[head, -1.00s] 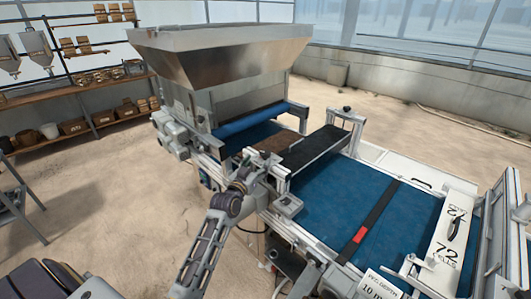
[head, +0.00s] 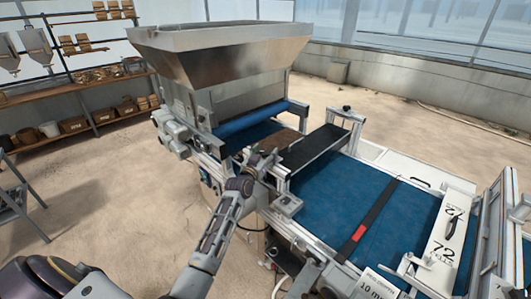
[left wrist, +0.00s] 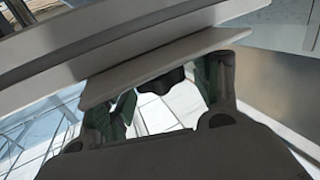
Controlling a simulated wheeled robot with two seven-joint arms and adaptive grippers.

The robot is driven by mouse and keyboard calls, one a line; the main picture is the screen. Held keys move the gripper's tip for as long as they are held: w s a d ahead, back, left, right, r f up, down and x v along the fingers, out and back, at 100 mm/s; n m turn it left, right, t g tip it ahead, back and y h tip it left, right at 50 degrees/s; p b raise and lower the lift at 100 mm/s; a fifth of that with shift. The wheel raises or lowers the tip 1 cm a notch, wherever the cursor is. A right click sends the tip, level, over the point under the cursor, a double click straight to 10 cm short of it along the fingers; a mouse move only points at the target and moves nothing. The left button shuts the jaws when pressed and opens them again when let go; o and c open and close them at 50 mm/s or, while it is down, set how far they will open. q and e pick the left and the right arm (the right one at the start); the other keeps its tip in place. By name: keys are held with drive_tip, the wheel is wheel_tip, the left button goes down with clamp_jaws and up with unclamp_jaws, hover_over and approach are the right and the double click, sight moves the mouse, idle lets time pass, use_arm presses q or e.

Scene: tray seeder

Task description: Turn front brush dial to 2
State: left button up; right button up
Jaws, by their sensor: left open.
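The tray seeder carries a black brush housing (head: 318,147) across its blue belt. My left gripper (head: 264,158) is at the near end of this housing, beside the machine's side frame. In the left wrist view my left gripper (left wrist: 162,90) is open, with its green-lined fingers apart. A dark knob (left wrist: 163,78) shows between the fingers, under a pale plate; it looks like a dial. I cannot tell whether the fingers touch it. Its number marks are not visible, and my gripper hides this spot in the head view. My right gripper is not in view.
A metal hopper (head: 220,55) rises behind my left arm. A small grey box (head: 288,204) sits on the near frame rail, right of the gripper. A shelf (head: 75,85) stands far left.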

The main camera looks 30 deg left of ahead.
use_arm(q)
drive_tip(key=shift+w, duration=0.35)
drive_tip(key=c, duration=1)
drive_tip(key=shift+c, duration=0.2)
